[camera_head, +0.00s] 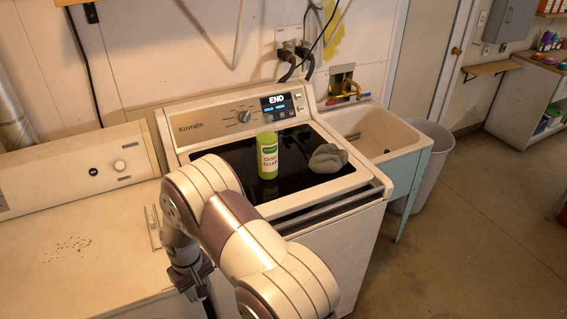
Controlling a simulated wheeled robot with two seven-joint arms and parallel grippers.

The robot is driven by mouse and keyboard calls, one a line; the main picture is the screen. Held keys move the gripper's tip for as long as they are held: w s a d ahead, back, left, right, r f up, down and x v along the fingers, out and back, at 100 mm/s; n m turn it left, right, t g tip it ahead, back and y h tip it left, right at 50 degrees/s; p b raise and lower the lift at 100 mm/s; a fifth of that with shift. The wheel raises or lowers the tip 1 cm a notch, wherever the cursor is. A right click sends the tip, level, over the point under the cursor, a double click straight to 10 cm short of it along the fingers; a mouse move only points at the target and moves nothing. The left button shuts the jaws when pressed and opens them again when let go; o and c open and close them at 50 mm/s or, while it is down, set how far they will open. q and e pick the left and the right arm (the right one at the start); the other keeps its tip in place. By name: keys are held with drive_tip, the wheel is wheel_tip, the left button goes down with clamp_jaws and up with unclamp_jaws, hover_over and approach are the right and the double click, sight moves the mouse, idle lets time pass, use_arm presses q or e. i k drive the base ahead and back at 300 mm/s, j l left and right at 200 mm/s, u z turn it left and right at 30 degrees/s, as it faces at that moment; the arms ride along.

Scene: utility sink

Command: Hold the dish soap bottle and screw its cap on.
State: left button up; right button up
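A green dish soap bottle (267,166) with a white label stands upright on the dark glass lid of the washing machine. Its top looks flat and green, and I cannot tell whether a cap is on it. I see no separate cap. One of my arms (237,228) rises from the bottom middle and bends down on the left, in front of the washer. Its lower end is dark and partly hidden, and I can make out no gripper fingers. My other arm does not show. Nothing is seen touching the bottle.
A grey crumpled lump, perhaps a cloth (328,158), lies right of the bottle on the washer (345,195). A utility sink (375,130) and a pale bin (432,160) stand to the right. A white appliance (75,230) with dark specks on top stands left.

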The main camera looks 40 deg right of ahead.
sight(267, 133)
drive_tip(key=k+z, duration=0.3)
drive_tip(key=z, duration=1.4)
drive_tip(key=i+j, duration=0.25)
drive_tip(key=i, duration=0.15)
drive_tip(key=i+j, duration=0.25)
drive_tip(key=i, duration=0.2)
drive_tip(key=i+l, duration=0.3)
drive_tip(key=i, duration=0.15)
